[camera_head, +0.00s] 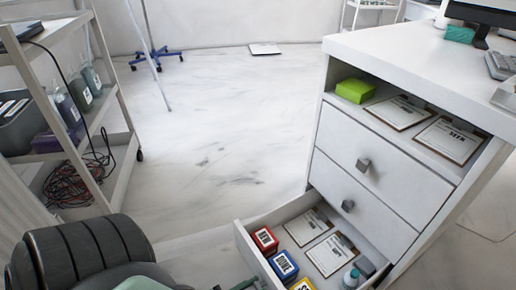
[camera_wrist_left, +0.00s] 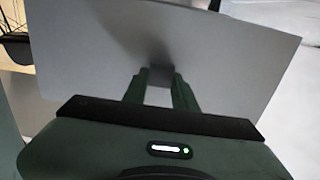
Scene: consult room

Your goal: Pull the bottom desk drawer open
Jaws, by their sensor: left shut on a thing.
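The bottom desk drawer (camera_head: 248,250) stands pulled out from the white desk, showing its contents. Its light front panel (camera_wrist_left: 225,65) fills much of the left wrist view. My left gripper (camera_wrist_left: 160,76) is shut on the drawer's knob (camera_wrist_left: 158,58), which shows as a dark blurred shape between and beyond the fingers. In the head view, my dark arm covers the lower left, and the grip on the knob is out of clear sight. My right gripper is not in view.
The drawer holds red, blue and yellow boxes (camera_head: 265,240), clipboards (camera_head: 332,254) and a small bottle (camera_head: 351,278). Two upper drawers (camera_head: 365,165) are closed. A shelf cart (camera_head: 125,150) with bottles and cables stands at left. The floor (camera_head: 215,140) between is clear.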

